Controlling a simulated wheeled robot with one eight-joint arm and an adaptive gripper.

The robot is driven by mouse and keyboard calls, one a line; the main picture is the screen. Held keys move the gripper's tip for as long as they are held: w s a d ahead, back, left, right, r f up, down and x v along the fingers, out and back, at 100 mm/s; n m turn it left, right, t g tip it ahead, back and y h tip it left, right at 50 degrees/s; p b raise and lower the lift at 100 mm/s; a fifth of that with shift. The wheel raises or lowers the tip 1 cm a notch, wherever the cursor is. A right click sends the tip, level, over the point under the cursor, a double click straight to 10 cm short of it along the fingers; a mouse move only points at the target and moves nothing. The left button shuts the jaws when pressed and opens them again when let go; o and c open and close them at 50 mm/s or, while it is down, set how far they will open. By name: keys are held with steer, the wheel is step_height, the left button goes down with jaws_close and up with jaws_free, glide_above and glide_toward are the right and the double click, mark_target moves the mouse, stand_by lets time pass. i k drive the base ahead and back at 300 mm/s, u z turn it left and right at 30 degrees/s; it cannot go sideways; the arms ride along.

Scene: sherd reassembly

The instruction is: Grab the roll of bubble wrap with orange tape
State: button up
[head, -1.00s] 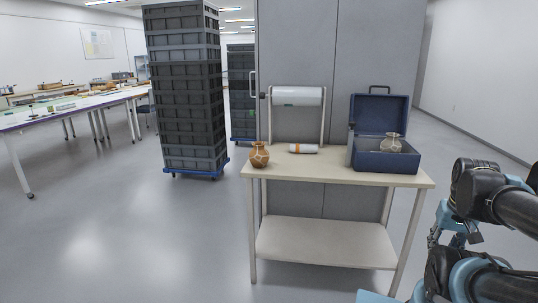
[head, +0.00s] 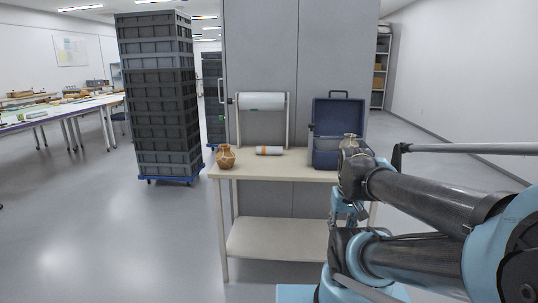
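The roll of bubble wrap with orange tape (head: 269,151) is a small white cylinder with an orange band. It lies on its side on the tabletop of the beige table (head: 293,172), near the middle. My arm shows at the right, folded in front of the table's right end. My gripper cannot be made out in the head view, and nothing shows at the small roll except the tabletop.
A brown patterned vase (head: 225,157) stands left of the roll. A large white roll (head: 262,101) hangs on a stand behind. An open blue case (head: 338,115) is at the right, partly hidden by my arm. Stacked grey crates (head: 158,95) stand left; floor ahead is clear.

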mark_target(263, 150)
steer(key=u, duration=0.05)
steer(key=i, duration=1)
steer(key=z, duration=0.05)
